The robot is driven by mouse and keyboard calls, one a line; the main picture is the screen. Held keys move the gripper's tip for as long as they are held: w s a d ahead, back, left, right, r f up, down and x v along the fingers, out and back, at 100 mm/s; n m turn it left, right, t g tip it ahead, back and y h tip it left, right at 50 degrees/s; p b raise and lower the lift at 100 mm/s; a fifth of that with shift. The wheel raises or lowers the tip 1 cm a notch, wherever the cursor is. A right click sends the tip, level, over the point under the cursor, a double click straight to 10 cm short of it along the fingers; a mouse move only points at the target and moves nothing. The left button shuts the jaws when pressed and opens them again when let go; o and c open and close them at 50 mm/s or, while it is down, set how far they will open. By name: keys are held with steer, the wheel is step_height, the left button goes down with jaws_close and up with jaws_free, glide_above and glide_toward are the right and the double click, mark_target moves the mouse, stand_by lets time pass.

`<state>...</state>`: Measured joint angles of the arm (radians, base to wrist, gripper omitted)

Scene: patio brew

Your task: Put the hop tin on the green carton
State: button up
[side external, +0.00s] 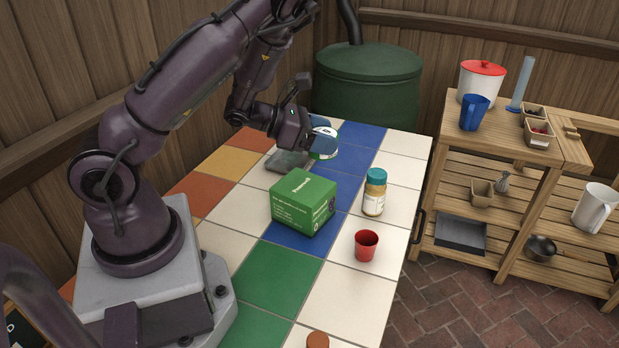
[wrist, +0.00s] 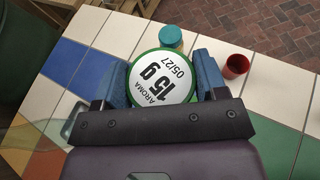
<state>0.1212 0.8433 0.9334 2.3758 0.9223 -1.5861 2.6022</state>
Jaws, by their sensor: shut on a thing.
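The hop tin (side external: 325,143) is round with a white label and a green rim. In the wrist view the tin (wrist: 162,77) shows its lid, printed "AROMA 15 g", between the two blue fingers. My gripper (side external: 322,138) is shut on the tin and holds it above the far part of the tiled table. The green carton (side external: 303,203) stands upright on the table, nearer the side camera than my gripper, with a bare flat top.
A jar with a teal lid (side external: 375,192) and a red cup (side external: 366,245) stand right of the carton. A grey metal-looking object (side external: 287,161) lies below my gripper. A brown round item (side external: 318,340) is at the near edge. A wooden shelf (side external: 478,172) stands beyond the table.

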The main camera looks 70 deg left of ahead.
steer(key=shift+f, duration=3.5)
steer(key=shift+f, duration=0.15)
steer(key=o, duration=0.9)
